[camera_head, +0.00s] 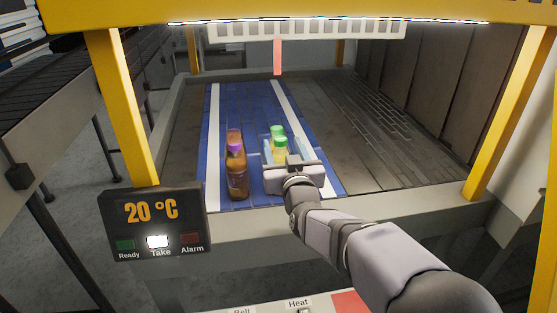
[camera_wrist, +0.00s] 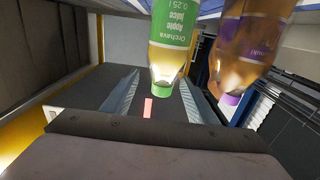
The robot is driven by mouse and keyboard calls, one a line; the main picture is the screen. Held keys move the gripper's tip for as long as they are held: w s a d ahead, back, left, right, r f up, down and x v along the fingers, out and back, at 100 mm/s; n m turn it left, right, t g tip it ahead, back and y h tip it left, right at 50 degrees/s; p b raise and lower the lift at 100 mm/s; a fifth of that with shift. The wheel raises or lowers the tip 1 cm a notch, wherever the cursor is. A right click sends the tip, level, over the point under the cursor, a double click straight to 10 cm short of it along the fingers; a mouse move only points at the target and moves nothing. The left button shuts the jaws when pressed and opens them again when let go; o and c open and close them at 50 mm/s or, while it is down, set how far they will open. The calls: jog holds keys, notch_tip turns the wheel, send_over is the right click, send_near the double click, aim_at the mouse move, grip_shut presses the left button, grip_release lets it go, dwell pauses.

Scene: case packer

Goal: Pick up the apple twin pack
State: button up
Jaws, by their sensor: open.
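The apple twin pack (camera_head: 280,142) shows as two green-capped bottles, one behind the other, on the blue belt. In the wrist view its near bottle (camera_wrist: 174,35), with a green "Apple Juice" label, appears upside down. My gripper (camera_head: 284,152) is open at the pack, with one finger on each side of the bottles in the head view. In the wrist view the green cap shows between the two fingers (camera_wrist: 158,98). Contact cannot be told. The gripper hides the lower part of the pack in the head view.
Brown bottles with purple caps (camera_head: 236,175) stand close on the left of my gripper; they also show in the wrist view (camera_wrist: 252,40). The blue belt (camera_head: 245,110) is clear behind. A display (camera_head: 153,224) reads 20 °C with "Take" lit. Yellow posts (camera_head: 120,105) flank the opening.

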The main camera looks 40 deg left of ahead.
jog(key=p+x, duration=0.2)
jog(key=shift+w+a+r, duration=0.1)
jog(key=shift+a+r, duration=0.05)
jog(key=shift+a, duration=0.3)
jog(key=shift+p+x, duration=0.6)
jog(key=shift+x, duration=0.25)
grip_shut()
jog(key=shift+f, duration=0.2)
jog(key=shift+f, duration=0.4)
jog(key=shift+r, duration=0.25)
